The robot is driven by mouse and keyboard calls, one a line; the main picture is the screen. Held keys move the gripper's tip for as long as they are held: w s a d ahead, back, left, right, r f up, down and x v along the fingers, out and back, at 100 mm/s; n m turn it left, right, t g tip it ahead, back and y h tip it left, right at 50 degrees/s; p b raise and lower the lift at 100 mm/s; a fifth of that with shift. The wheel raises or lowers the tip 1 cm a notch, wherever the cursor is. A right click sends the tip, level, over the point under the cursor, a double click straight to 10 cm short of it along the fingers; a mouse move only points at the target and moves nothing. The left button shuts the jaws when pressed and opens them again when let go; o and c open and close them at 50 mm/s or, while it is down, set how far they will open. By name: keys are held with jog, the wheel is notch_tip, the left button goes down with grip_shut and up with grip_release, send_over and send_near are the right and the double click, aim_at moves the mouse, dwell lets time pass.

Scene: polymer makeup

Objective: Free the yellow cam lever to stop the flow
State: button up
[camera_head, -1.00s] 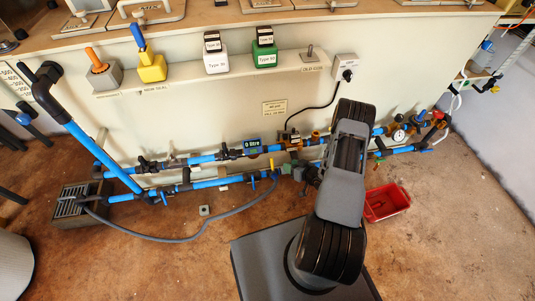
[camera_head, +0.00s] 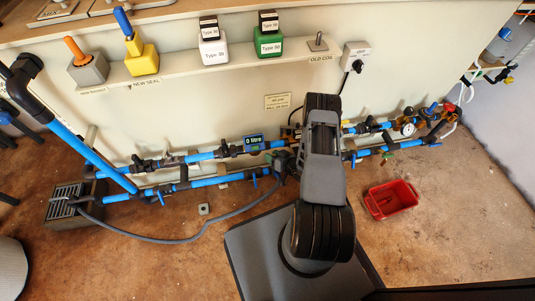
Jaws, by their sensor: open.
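Two blue pipe runs with dark fittings lie low along the cream panel; the lower blue pipe (camera_head: 215,181) passes behind my arm. I cannot make out the yellow cam lever now; the pipe stretch by my gripper is covered by my gripper and arm. My gripper (camera_head: 279,166) is small and dark at the lower pipe, left of my arm. It is open, but its fingertips are hard to separate from the fittings, and I cannot tell whether it touches anything. A small blue lever (camera_head: 254,178) hangs from the lower pipe just left of it.
A blue "0 litre" meter (camera_head: 254,144) sits on the upper pipe. A grey hose (camera_head: 185,241) loops over the floor from a grated drain box (camera_head: 65,191). A red tray (camera_head: 391,199) lies on the floor at right. A shelf (camera_head: 190,70) holds coloured blocks. Open floor lies around my base.

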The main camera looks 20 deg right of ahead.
jog(key=shift+w+a+f, duration=0.15)
jog(key=shift+w+f, duration=0.05)
jog(key=shift+w, duration=0.25)
grip_shut()
dwell(0.4)
